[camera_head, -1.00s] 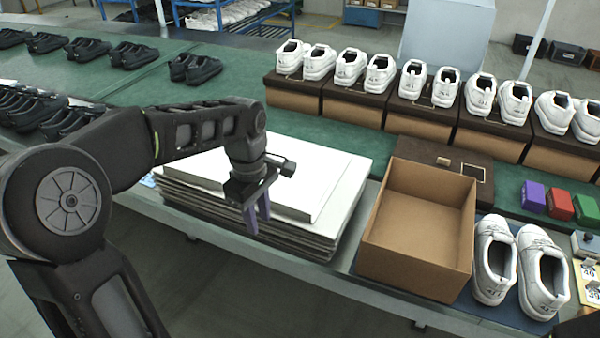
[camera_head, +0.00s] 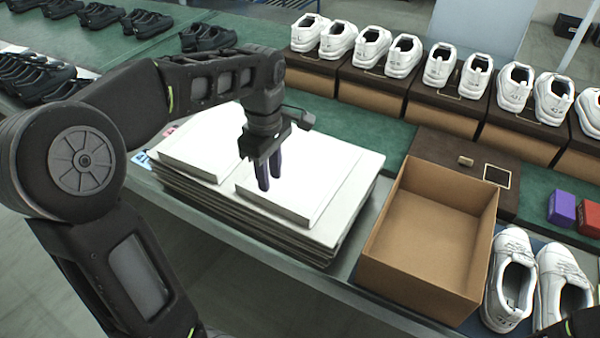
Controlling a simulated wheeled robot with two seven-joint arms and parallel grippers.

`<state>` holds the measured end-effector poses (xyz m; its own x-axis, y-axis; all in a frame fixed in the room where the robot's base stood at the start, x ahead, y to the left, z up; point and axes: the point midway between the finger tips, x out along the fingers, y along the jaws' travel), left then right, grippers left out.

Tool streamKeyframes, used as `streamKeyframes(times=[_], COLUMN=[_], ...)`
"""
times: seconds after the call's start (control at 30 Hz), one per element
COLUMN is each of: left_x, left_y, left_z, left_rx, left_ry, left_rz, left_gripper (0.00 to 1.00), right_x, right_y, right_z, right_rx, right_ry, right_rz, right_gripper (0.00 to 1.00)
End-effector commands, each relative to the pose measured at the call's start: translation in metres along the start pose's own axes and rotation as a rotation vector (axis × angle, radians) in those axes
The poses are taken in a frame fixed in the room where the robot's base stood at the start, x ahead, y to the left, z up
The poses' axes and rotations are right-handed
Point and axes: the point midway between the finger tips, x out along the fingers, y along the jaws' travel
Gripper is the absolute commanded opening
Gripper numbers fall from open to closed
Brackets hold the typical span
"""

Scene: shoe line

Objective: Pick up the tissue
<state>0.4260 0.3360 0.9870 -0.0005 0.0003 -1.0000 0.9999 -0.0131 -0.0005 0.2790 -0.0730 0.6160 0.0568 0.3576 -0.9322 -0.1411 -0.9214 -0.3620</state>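The white tissue lies in two flat stacks side by side on a pile of large sheets (camera_head: 325,242). These are a left tissue stack (camera_head: 190,150) and a right tissue stack (camera_head: 310,185). My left gripper (camera_head: 269,184) points down over the left part of the right stack, with two dark purple fingers and a narrow gap between them. It looks open and holds nothing. I cannot tell whether the fingertips touch the top sheet. My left arm hides part of the left stack.
An open, empty cardboard box (camera_head: 425,235) stands right of the pile. A pair of white shoes (camera_head: 512,280) is beside it. A dark box lid (camera_head: 462,165) lies behind. White shoes on boxes line the back; black shoes (camera_head: 208,38) stand at far left.

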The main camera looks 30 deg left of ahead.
Motion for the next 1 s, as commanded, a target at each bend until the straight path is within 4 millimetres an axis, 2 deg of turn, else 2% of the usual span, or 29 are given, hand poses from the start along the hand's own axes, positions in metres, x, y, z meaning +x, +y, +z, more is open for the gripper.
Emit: streamKeyframes(times=[0.17,0.53,0.83,1.0], left_x=[0.018,0.023,0.062,0.072], left_y=[-0.001,-0.001,-0.003,-0.003], left_z=[-0.001,0.000,-0.002,-0.002], left_rx=[-0.001,0.000,0.000,0.000], left_ry=[0.000,0.000,-0.001,-0.001], left_rz=[-0.001,-0.002,-0.004,0.000], left_gripper=[0.29,0.29,0.29,0.29], right_x=[-0.001,-0.002,-0.008,-0.008], right_y=[0.000,-0.001,-0.003,-0.003], right_z=[0.000,0.000,0.000,0.000], right_rx=[0.000,0.000,0.000,0.000], right_ry=[0.000,0.000,0.000,0.000], right_rz=[0.000,0.000,0.000,0.000], right_gripper=[0.36,0.36,0.36,0.36])
